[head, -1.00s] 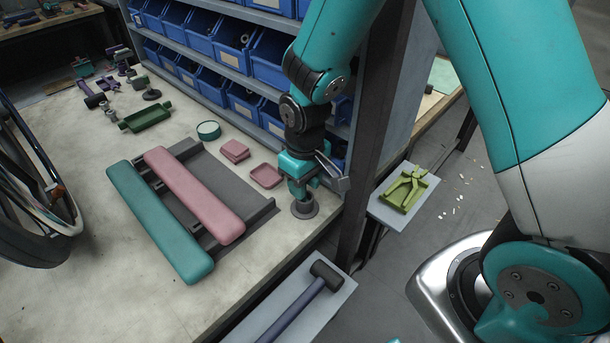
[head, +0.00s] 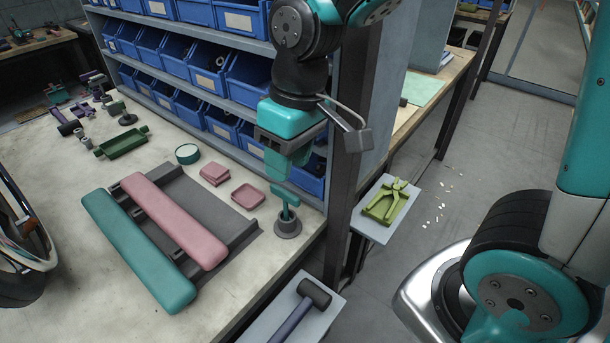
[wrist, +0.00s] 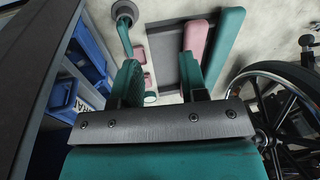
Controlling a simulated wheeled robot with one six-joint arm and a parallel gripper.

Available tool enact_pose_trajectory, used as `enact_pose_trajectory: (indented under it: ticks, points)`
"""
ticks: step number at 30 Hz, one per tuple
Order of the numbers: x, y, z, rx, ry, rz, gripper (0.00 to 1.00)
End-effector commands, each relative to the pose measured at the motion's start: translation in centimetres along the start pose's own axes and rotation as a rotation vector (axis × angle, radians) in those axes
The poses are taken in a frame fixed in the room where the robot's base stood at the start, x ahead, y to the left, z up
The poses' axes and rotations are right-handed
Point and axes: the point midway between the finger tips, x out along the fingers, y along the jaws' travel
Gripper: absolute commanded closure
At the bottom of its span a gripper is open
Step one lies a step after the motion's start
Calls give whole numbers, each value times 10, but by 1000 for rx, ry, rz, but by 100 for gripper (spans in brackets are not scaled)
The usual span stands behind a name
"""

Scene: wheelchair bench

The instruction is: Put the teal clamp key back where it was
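The teal clamp key (head: 284,200) stands upright in a round grey holder (head: 288,227) near the bench's front right corner. My gripper (head: 280,168) is raised just above the key in the head view and looks clear of it. In the wrist view, my gripper (wrist: 160,78) has its two fingers spread with nothing between them. The key (wrist: 126,38) shows there at upper left, beyond the left finger, with the grey holder (wrist: 125,9) at its far end. How deep the key sits is hidden inside the holder.
Pink trays (head: 248,196), a teal-rimmed round dish (head: 187,153) and a grey frame with a pink pad (head: 170,220) and a teal pad (head: 135,250) lie left of the holder. Blue bins (head: 247,75) and a dark post (head: 345,170) stand close behind and right.

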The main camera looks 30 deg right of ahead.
Motion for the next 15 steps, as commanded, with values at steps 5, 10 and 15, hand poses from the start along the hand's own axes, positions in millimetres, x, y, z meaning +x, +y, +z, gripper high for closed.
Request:
enact_pose_trajectory:
  ticks: [5,10,15]
  points:
    - [-30,-52,56,-90,69,-119,60]
    - [-38,-74,82,-135,90,-170,60]
    - [-38,-76,84,-138,89,-175,60]
